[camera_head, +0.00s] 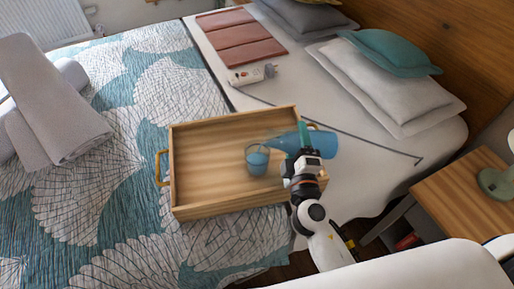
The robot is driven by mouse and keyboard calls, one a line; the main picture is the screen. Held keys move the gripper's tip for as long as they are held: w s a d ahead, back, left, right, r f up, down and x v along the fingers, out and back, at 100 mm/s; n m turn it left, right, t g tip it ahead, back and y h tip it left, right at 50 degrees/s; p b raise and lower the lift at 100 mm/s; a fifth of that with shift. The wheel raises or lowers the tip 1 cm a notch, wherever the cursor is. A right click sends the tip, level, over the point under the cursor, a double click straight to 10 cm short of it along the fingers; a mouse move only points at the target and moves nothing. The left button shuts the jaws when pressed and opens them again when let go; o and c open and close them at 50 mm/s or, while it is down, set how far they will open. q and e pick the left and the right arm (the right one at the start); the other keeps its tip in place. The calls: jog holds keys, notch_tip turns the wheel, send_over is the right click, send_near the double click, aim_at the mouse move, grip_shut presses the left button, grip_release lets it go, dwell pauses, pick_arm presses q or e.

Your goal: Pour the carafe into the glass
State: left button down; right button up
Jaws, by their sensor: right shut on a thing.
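A blue carafe (322,144) lies tipped nearly on its side over the right part of a wooden tray (225,206), with its mouth toward the left. My right gripper (303,155) is shut on the carafe and comes up from the lower right. A clear glass (257,161) stands upright on the tray just left of the carafe's mouth. Blue liquid shows inside the glass. The gripper hides part of the carafe. My left gripper is not in view.
The tray rests on a bed with a leaf-patterned cover (100,205). Rolled grey towels (55,100) lie at the left. A wooden nightstand (455,200) stands at the right.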

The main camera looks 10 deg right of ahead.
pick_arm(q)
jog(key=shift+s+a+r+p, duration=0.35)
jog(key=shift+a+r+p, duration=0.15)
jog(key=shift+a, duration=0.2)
pick_arm(e)
jog(key=shift+a+r+n, duration=0.15)
jog(key=shift+r+n, duration=0.2)
jog(key=shift+n, duration=0.05)
dwell(0.9)
